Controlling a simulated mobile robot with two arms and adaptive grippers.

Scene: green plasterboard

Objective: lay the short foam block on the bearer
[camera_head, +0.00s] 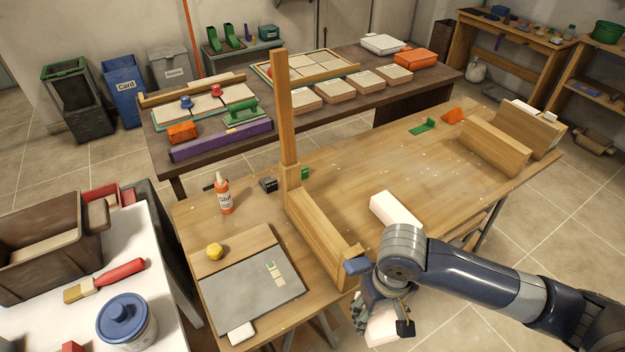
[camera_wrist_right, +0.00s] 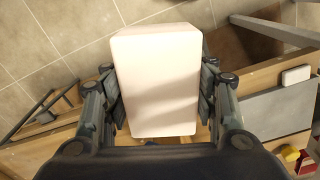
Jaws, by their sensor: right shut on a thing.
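My right gripper (camera_head: 378,312) is shut on a pale foam block (camera_head: 382,330), taken to be the short one, beyond the table's front edge. In the right wrist view the block (camera_wrist_right: 155,80) sits between both fingers of the gripper (camera_wrist_right: 158,95), with a pad against each side. Another white foam block (camera_head: 396,209) lies on the wooden table, just behind my right wrist. A low wooden timber (camera_head: 325,228) with an upright post runs along the table left of it; I cannot tell whether this is the bearer. My left gripper is not in view.
A grey board (camera_head: 245,287), a yellow knob (camera_head: 214,251) and a glue bottle (camera_head: 224,196) occupy the table's left part. Wooden blocks (camera_head: 495,147) stand at the far right end. The table (camera_head: 375,165) is mostly clear between the post and those blocks.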

